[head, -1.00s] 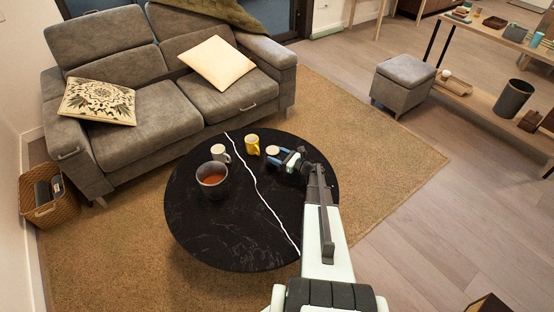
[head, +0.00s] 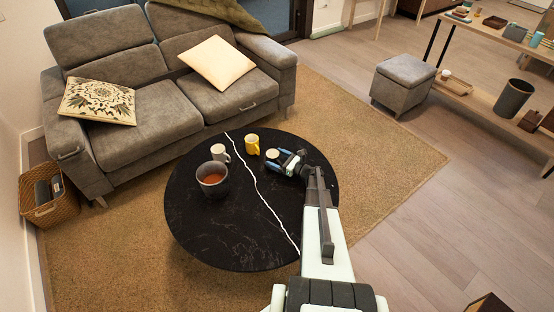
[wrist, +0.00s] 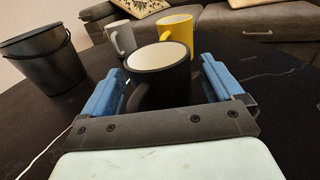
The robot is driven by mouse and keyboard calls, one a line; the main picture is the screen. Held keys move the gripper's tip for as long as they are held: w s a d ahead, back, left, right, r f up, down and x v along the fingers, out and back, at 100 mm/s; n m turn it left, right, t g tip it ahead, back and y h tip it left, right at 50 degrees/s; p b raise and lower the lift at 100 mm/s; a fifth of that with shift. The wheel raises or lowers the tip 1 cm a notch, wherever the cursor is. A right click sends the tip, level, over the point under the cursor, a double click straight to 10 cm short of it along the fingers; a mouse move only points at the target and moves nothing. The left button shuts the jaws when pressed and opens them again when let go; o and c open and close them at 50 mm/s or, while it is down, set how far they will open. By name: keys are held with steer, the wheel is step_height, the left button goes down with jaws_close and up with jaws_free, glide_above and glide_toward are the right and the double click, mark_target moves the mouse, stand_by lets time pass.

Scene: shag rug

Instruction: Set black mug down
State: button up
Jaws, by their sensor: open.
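The black mug (wrist: 165,75) has a pale inside and stands upright on the black round table, between the two blue fingers of my gripper (wrist: 158,88) in the wrist view. Its handle faces left, toward the left finger. The fingers are apart, and a gap shows between the right finger and the mug. In the head view the black mug (head: 272,154) is small, with its pale opening showing next to my gripper (head: 283,158), which partly hides it. The mug's base is hidden behind the gripper body in the wrist view.
The round table (head: 225,235) also bears a yellow mug (head: 252,144), a white-grey mug (head: 220,153) and a dark pot (head: 212,181) with reddish-brown contents, all left of my gripper. The table's front left is clear. A grey sofa (head: 150,112) stands behind.

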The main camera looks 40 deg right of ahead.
steer(key=shift+r, duration=0.15)
steer(key=v, duration=1.2)
steer(key=shift+d, duration=0.1)
